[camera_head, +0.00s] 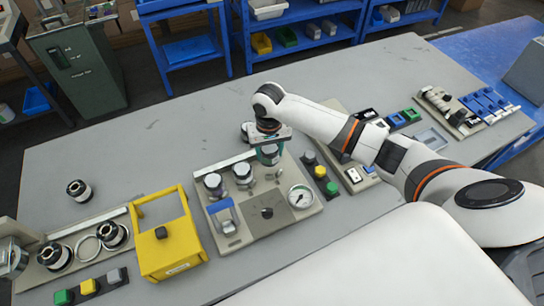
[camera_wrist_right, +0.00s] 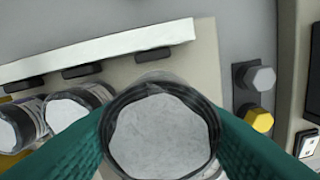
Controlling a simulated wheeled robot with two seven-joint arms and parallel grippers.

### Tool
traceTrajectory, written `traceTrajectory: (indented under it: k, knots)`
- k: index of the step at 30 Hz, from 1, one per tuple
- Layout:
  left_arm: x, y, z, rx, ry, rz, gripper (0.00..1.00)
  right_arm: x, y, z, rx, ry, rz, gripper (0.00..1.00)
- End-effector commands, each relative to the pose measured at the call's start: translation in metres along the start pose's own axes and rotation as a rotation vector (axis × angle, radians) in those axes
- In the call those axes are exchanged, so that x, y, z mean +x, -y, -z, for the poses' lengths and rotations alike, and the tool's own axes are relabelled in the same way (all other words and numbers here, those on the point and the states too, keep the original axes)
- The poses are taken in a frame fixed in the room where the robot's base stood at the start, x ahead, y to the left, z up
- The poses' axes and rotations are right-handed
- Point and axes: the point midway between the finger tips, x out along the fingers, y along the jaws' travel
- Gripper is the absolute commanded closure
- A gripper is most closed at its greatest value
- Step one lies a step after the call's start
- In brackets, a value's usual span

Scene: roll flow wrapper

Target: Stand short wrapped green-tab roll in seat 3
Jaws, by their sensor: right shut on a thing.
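My right gripper (camera_head: 268,144) points down with green fingers. It is shut on a roll (camera_head: 269,156) in clear wrap, whose pale round top (camera_wrist_right: 160,137) lies between the two fingers in the right wrist view. The held roll is at the right end of a row on the beige panel (camera_head: 285,217), beside two more wrapped rolls (camera_head: 214,183) (camera_head: 243,172). These two also show at the left in the wrist view (camera_wrist_right: 68,112). The held roll's base and any green tab are hidden, so I cannot tell whether it touches the panel. My left gripper is out of view.
A pale bar (camera_wrist_right: 100,54) with dark tabs runs behind the row. Right of it stand grey, yellow and green buttons (camera_head: 320,172). A gauge (camera_head: 300,197) and a blue-handled part (camera_head: 223,215) are in front. A yellow box (camera_head: 168,245) stands left.

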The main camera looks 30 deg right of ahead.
Motion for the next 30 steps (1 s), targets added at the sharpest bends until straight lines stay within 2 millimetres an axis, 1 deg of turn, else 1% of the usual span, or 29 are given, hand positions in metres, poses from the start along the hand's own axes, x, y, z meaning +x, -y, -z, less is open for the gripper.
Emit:
traceTrajectory:
  k: [5,9,12,23,24,26,27,28,30]
  knots:
    - [-0.003,-0.001,0.000,0.000,-0.001,-0.002,0.64,0.017,0.000,0.000,-0.001,-0.001,0.001,0.80]
    - [-0.005,-0.001,0.000,0.001,-0.001,-0.001,0.64,0.037,0.000,0.000,-0.001,-0.002,0.001,0.80]
    - [-0.006,-0.001,0.000,0.001,-0.002,-0.001,0.64,0.046,0.000,0.000,0.000,0.001,0.000,0.80]
    - [-0.005,0.001,0.000,0.004,-0.002,0.002,0.64,0.050,0.000,0.000,-0.001,0.001,0.000,0.80]
    - [-0.005,0.002,0.000,0.004,-0.002,0.003,0.64,0.050,0.000,0.000,-0.001,0.001,0.000,0.47]
    - [-0.005,0.003,0.000,0.003,-0.001,0.003,0.64,0.050,0.000,0.000,-0.002,0.001,0.000,0.37]
    - [-0.005,0.003,0.000,0.003,-0.001,0.004,0.64,0.050,0.000,0.000,-0.002,0.001,0.000,0.31]
    - [-0.005,0.003,0.000,0.003,-0.001,0.004,0.64,0.050,0.000,0.000,-0.002,0.001,0.000,0.28]
    - [-0.005,0.004,0.000,0.003,-0.001,0.005,0.64,0.050,0.000,0.000,-0.002,0.001,0.000,0.28]
